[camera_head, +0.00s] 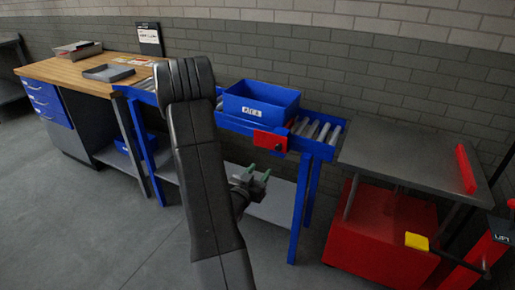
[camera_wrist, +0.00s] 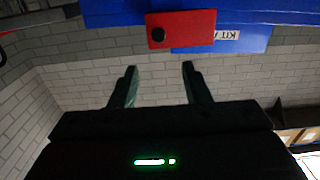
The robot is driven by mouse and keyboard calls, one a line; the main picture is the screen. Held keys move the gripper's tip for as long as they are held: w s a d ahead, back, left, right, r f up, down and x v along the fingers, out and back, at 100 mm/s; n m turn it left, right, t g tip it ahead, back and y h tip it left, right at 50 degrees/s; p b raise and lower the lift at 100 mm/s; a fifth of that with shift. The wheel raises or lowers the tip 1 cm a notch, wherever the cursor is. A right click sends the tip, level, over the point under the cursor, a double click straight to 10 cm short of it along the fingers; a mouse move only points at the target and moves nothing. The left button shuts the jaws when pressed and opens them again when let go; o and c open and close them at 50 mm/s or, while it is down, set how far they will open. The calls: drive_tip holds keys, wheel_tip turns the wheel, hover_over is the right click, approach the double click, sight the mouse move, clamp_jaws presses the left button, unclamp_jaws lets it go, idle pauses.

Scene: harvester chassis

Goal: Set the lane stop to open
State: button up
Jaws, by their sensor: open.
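The lane stop looks to be the red plate (camera_head: 270,141) with a black knob on the front side of the blue roller lane (camera_head: 325,149), just below a blue bin (camera_head: 262,97). The same plate shows at the top of the wrist view (camera_wrist: 188,28), with its black knob (camera_wrist: 157,34) towards its left end. My gripper (camera_head: 256,181) is below and in front of the plate, apart from it. In the wrist view my gripper (camera_wrist: 158,85) has its two fingers spread, with nothing between them.
A grey-topped red lift cart (camera_head: 385,235) stands right of the lane, with a yellow block (camera_head: 417,241) on it. A wooden workbench (camera_head: 88,70) with a grey tray (camera_head: 108,73) is at left. A grey lower shelf (camera_head: 270,205) runs under the lane. Floor in front is clear.

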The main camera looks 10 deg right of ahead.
sight(277, 148)
drive_tip(key=p+x, duration=0.2)
drive_tip(key=x, duration=1.1)
drive_tip(key=shift+w+d, duration=0.25)
drive_tip(key=shift+d, duration=0.1)
clamp_jaws()
